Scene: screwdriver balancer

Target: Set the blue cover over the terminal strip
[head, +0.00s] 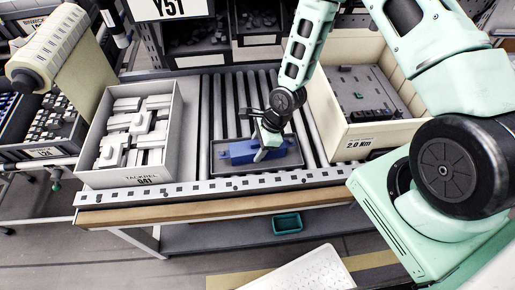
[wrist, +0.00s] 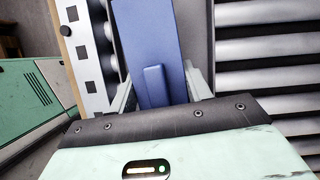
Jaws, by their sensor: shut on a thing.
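The blue cover (head: 239,153) is a long blue block with a raised grip, at a dark shallow tray (head: 288,164) on the roller conveyor. My gripper (head: 266,147) comes down from above and is shut on the blue cover. In the wrist view the cover (wrist: 149,38) runs away from me between the two fingers of my gripper (wrist: 162,88), its raised grip between them. I cannot tell whether the cover touches the tray or hangs just above it.
A bin of white boxes (head: 98,178) stands left of the tray. A cream bin (head: 385,132) with a grey floor and small dark parts stands on the right. Bare rollers (head: 217,105) lie behind the tray. A perforated rail (head: 200,190) runs along the front edge.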

